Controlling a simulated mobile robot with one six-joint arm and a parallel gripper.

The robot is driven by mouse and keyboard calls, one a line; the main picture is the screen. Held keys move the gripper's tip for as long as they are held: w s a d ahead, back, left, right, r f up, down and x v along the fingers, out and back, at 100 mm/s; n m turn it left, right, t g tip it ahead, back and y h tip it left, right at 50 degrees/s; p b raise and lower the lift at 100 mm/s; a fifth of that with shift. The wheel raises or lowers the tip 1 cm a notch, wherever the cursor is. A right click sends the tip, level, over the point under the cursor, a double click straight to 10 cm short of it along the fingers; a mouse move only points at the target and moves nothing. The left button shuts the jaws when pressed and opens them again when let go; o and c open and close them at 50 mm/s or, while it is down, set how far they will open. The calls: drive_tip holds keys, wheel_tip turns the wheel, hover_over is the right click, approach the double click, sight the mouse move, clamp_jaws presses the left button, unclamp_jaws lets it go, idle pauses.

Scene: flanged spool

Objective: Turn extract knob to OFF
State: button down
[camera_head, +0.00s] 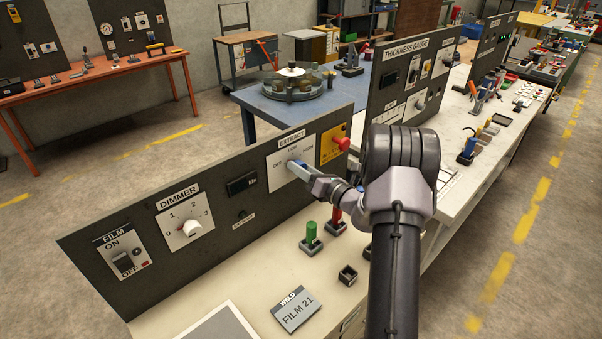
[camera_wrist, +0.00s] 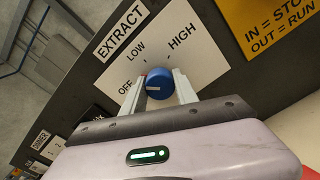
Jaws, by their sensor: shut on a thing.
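The extract knob (camera_wrist: 159,83) is round and blue, on a white plate (camera_wrist: 205,62) marked EXTRACT with OFF, LOW and HIGH. Its short white pointer line faces left in the wrist view, roughly toward the OFF label. My gripper (camera_wrist: 158,88) has one finger on each side of the knob and is shut on it. In the head view my gripper (camera_head: 291,164) reaches the EXTRACT plate (camera_head: 275,168) from the right and hides most of the knob.
The white dimmer knob (camera_head: 191,227) and film switch (camera_head: 122,261) are on the panel's left. Green (camera_head: 311,232) and red (camera_head: 335,216) handled items stand on the bench below.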

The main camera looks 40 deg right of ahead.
drive_tip(key=shift+n+b, duration=1.05)
drive_tip(key=shift+n, duration=0.75)
drive_tip(key=c, duration=0.9)
unclamp_jaws()
drive_tip(key=shift+c, duration=0.2)
drive_tip(key=s+d+p, duration=0.2)
drive_tip(key=s, duration=1.5)
drive_tip(key=shift+s+d+p, duration=0.15)
drive_tip(key=shift+d+p, duration=0.05)
drive_tip(key=shift+p, duration=0.2)
